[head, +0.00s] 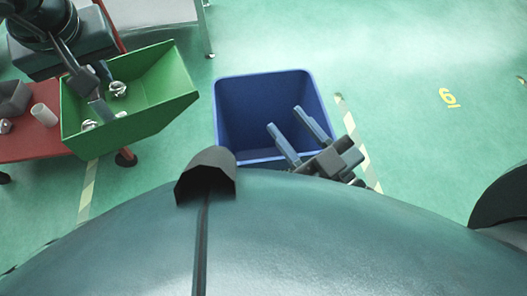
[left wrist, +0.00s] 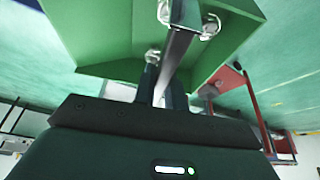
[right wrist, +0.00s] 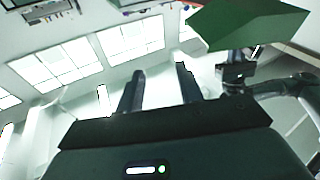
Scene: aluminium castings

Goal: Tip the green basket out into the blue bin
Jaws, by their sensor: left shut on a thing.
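The green basket (head: 160,75) is at the left in the head view, in front of the red cart. Several silver castings (head: 118,89) lie in it. My left gripper (head: 97,107) is shut on the basket; the exact grip is hard to see. The left wrist view shows the basket (left wrist: 100,35) and castings (left wrist: 210,26) close up. The right wrist view shows the basket's outside (right wrist: 250,22) in the air. The blue bin (head: 245,105) stands on the floor right of the basket. My right gripper (head: 290,128) is open and empty, in front of the bin's opening in the view.
A red cart (head: 35,140) at the left carries a grey box (head: 14,98) and a white cylinder (head: 44,114). The green floor to the right of the bin is clear, with striped tape and a yellow floor marking (head: 448,97).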

